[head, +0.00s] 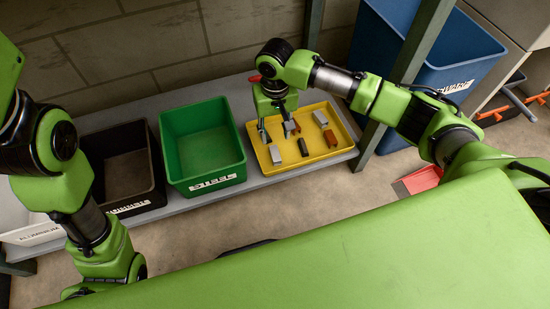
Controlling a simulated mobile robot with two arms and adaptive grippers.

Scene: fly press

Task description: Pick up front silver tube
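A yellow tray (318,158) holds several short pieces. The front silver tube (275,154) lies near the tray's front left. Another silver piece (320,118) lies farther back to the right. My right gripper (278,131) points down over the left part of the tray, its fingers spread apart. It is just behind the front silver tube, with nothing seen between the fingers; its exact height above the tray is hard to tell. My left arm comes in at the left, and its gripper is not visible.
A dark piece (303,147) and a brown piece (330,138) lie near the front tube. A green bin (205,145) and a black bin (125,170) stand left of the tray on a grey shelf. A shelf post (368,145) stands to the right.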

